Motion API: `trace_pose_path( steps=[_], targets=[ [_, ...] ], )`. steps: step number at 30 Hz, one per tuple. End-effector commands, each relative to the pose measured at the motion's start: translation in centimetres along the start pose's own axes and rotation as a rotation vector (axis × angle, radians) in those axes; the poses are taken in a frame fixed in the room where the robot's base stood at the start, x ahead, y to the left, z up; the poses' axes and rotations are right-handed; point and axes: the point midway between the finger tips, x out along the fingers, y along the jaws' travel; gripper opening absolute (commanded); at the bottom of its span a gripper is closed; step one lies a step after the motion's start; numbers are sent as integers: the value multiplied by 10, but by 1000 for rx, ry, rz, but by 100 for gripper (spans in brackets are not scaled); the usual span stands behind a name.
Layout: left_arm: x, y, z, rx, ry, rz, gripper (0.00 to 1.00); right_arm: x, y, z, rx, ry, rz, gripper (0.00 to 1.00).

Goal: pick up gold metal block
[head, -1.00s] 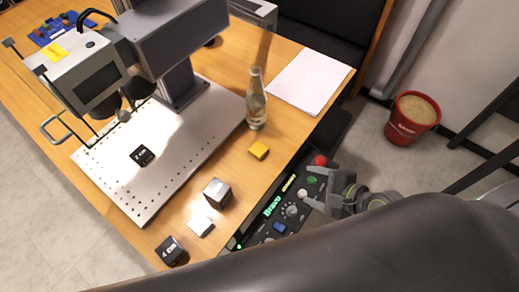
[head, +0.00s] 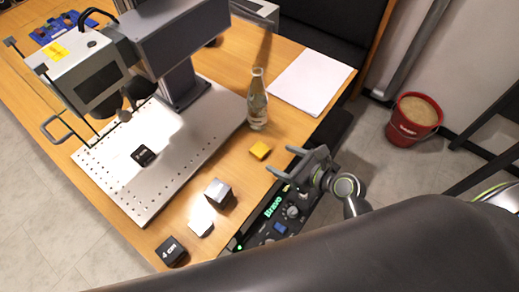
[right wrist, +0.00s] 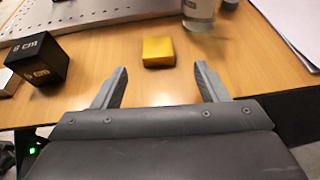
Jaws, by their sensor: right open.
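The gold metal block (head: 260,150) lies on the wooden table near its right edge, in front of the glass bottle. In the right wrist view the gold block (right wrist: 158,51) sits ahead of the fingertips, roughly midway between them. My right gripper (head: 281,161) is open and empty, just to the right of the block and apart from it. In the right wrist view my right gripper (right wrist: 160,76) shows its two fingers spread wide. My left gripper is not in view.
A bottle (head: 257,100) stands close behind the block. The marker's perforated plate (head: 120,185) is left; a control panel (head: 275,217) is below the table edge.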

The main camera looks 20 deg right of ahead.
Motion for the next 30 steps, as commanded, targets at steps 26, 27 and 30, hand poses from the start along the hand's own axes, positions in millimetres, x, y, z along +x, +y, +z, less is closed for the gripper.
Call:
trace_pose_path(
  steps=[26, 27, 30],
  targets=[
    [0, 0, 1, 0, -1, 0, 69, 78, 3, 2, -1, 2, -2, 67],
    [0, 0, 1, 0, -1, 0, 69, 77, 3, 2, -1, 2, -2, 67],
    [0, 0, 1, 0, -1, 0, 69, 77, 3, 2, -1, 2, -1, 57]
  ],
)
